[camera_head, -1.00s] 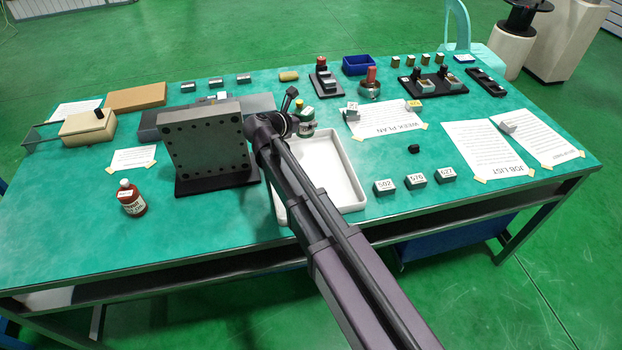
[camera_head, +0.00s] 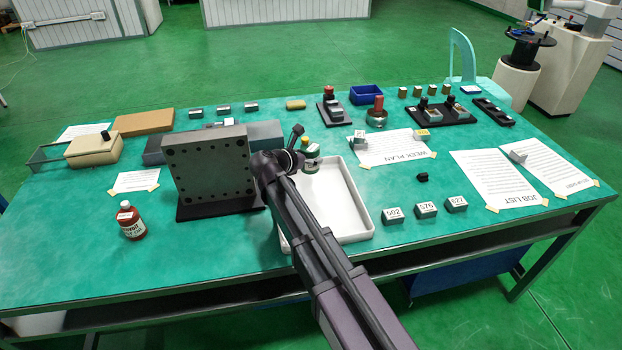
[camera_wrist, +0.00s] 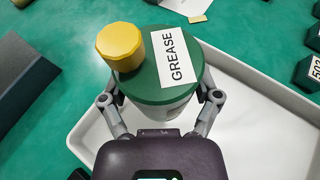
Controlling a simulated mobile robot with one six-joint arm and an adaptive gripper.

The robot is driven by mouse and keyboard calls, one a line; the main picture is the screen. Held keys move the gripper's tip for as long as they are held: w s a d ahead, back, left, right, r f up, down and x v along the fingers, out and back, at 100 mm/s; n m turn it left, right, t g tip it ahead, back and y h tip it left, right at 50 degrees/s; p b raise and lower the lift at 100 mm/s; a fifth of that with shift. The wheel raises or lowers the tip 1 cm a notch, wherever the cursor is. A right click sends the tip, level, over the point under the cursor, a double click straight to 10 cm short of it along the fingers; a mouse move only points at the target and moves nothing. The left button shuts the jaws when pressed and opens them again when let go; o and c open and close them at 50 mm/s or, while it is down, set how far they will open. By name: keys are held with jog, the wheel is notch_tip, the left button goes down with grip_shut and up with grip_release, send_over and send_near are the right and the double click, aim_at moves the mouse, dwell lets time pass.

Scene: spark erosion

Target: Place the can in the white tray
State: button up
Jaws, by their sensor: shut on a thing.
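The can (camera_head: 311,166) is a grease can with a green top, a yellow cap and a white label reading GREASE. In the wrist view the can (camera_wrist: 165,84) is upright between the two fingers of my gripper (camera_wrist: 160,99), which is shut on its sides. The white tray (camera_head: 353,213) lies on the bench. The can is at the tray's far left corner, overlapping its rim in both views. The wrist view shows the tray floor (camera_wrist: 256,132) right of the can. The can's base is hidden, so I cannot tell whether it touches the tray.
A dark drilled block (camera_head: 208,165) stands upright close to the tray's left. Numbered blocks (camera_head: 426,210) sit right of the tray. A WEEK PLAN sheet (camera_head: 390,148) lies behind it to the right. A red-brown bottle (camera_head: 131,221) stands at the left front. The tray's visible floor is clear.

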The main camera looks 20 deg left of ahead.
aim_at(310, 171)
jog(key=shift+f+b, duration=0.75)
jog(key=shift+f, duration=0.4)
jog(key=shift+f+b, duration=1.9)
jog(key=shift+f, duration=0.1)
jog(key=o, duration=1.1)
jog(key=shift+o, duration=0.2)
jog(key=shift+r, duration=0.2)
jog(key=p+v, duration=0.4)
jog(key=v, duration=0.8)
jog(key=shift+p, duration=0.35)
